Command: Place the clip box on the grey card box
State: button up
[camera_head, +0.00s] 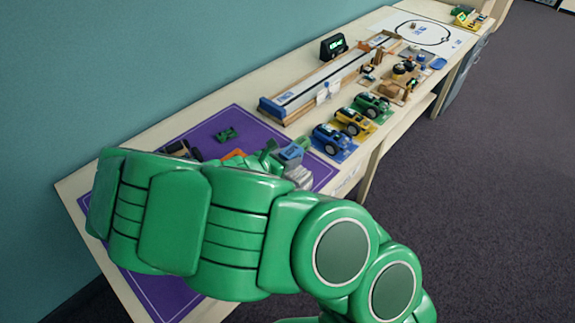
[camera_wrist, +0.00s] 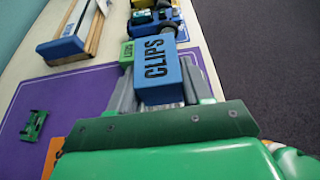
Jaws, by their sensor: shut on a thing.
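The clip box is blue with "CLIPS" in dark letters, held in front of my palm in the wrist view (camera_wrist: 158,72). Its blue top also shows past my arm in the head view (camera_head: 290,152). My gripper (camera_wrist: 160,82) is shut on it, with grey fingers along both sides. The box is over the table near the right edge of the purple mat.
The purple mat (camera_head: 212,131) holds a small green model (camera_head: 227,135) and an orange item (camera_wrist: 53,155), partly hidden. A green lettered block (camera_wrist: 126,50) shows just behind the clip box. Several toy cars, including a blue one (camera_head: 332,141), and a wooden track (camera_head: 325,80) stand beyond.

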jog(key=shift+f, duration=1.6)
jog(key=shift+f, duration=0.15)
jog(key=o, duration=1.1)
jog(key=shift+c, duration=0.2)
jog(key=shift+s+a+r, duration=0.15)
jog(key=shift+r, duration=0.05)
jog(key=v, duration=1.1)
jog(key=shift+s, duration=0.2)
jog(key=shift+a+r, duration=0.15)
